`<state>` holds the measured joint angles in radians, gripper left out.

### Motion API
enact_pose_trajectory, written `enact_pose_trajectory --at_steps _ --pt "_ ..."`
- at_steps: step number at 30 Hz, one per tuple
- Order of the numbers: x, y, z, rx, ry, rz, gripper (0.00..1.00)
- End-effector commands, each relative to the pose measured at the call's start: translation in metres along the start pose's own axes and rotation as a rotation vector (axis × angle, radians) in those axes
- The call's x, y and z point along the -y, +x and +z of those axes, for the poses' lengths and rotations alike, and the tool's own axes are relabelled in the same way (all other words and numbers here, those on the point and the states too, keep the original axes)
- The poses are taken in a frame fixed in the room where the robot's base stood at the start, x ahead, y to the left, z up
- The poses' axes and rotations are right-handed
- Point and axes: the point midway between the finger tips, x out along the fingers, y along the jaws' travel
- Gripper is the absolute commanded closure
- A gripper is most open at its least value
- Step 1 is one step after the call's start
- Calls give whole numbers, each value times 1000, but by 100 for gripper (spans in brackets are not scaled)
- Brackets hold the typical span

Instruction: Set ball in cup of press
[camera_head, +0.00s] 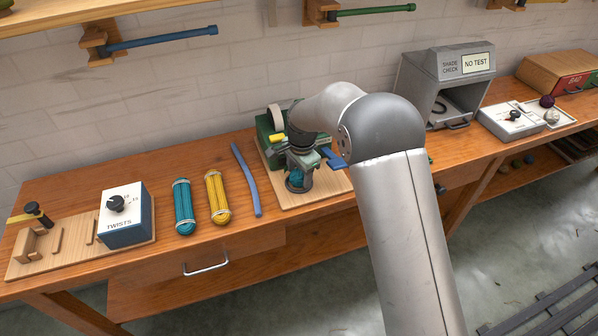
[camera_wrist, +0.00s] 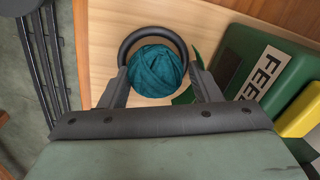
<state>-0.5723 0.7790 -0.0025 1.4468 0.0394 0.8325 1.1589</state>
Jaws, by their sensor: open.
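A teal ball of wool (camera_wrist: 153,71) sits inside a dark ring-shaped cup (camera_wrist: 127,43) in the wrist view. The ring's far rim shows around the ball; its near side is hidden. My gripper (camera_wrist: 158,76) is open, with one finger on each side of the ball. I cannot tell whether the fingers touch it. In the head view, my gripper (camera_head: 299,178) is low over a pale wooden board (camera_head: 325,186), with a bit of the teal ball (camera_head: 296,178) showing. The green press body (camera_wrist: 262,68), labelled FEED, stands beside the cup, partly behind my arm in the head view.
A blue strip (camera_head: 246,180), a yellow skein (camera_head: 218,197) and a teal skein (camera_head: 184,206) lie left of the board. The TWISTS box (camera_head: 126,215) stands further left. A grey shade-check booth (camera_head: 445,85) and a white tray (camera_head: 552,122) are to the right.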

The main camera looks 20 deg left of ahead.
Motion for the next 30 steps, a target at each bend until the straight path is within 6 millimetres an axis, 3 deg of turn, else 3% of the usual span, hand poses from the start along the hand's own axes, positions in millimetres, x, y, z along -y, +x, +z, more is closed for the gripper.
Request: enact_pose_trajectory --at_steps 1,4,12,18,24,30 --pt "-10 6 1 10 4 32 30" --pt "-9 -5 0 9 4 30 30" --pt "-5 -70 0 6 2 19 30" --pt "-3 -106 0 6 2 18 30" --pt "-3 -122 0 6 2 18 30" --pt "-3 -124 0 6 1 19 30"
